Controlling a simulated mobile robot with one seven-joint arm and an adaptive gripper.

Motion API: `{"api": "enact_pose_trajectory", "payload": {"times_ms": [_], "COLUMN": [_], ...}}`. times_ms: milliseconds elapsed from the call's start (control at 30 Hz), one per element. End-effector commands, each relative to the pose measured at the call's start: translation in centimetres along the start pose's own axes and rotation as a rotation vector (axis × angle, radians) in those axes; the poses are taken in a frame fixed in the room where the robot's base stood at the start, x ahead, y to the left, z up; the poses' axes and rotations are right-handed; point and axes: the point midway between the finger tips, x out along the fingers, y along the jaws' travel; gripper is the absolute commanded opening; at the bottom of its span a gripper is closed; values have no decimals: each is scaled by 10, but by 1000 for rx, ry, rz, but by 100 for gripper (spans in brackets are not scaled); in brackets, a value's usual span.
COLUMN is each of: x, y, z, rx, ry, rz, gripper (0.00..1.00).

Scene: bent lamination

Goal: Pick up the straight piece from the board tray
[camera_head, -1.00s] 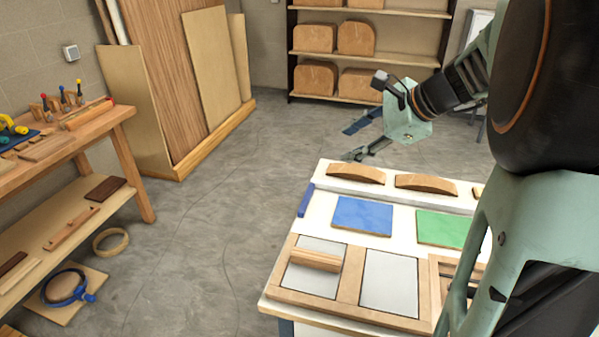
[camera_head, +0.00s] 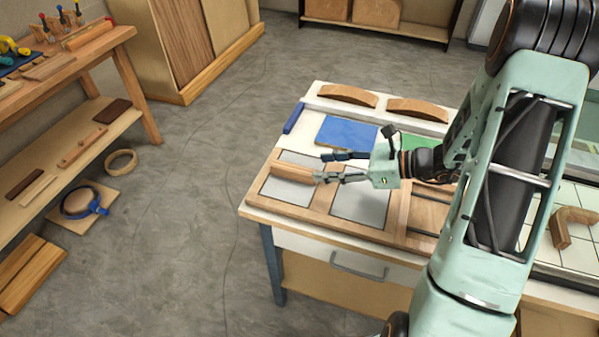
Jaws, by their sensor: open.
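The straight piece (camera_head: 291,173) is a short light-wood block lying in the left section of the board tray (camera_head: 288,209), a wooden frame with pale grey panels on the white-topped table. My gripper (camera_head: 321,167) is open and empty, just right of the piece, with its fingers pointing left. The lower finger's tip overlaps the right end of the piece in the picture; I cannot tell whether they touch. The tray's right part is partly hidden by my arm.
A blue panel (camera_head: 345,135) and a partly hidden green panel (camera_head: 424,141) lie behind the tray. Two arched wood pieces (camera_head: 347,96) sit at the table's back edge. A bent wood piece (camera_head: 566,226) lies on the gridded area at right.

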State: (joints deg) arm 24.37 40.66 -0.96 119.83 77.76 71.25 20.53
Motion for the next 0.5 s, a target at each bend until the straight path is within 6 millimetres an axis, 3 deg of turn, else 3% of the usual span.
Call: {"api": "enact_pose_trajectory", "payload": {"times_ms": [100, 367, 500], "x": [22, 43, 64], "y": [2, 2, 5], "z": [0, 0, 1], "rx": [1, 0, 0], "ry": [0, 2, 1], "rz": [5, 3, 5], "gripper": [41, 41, 41]}}
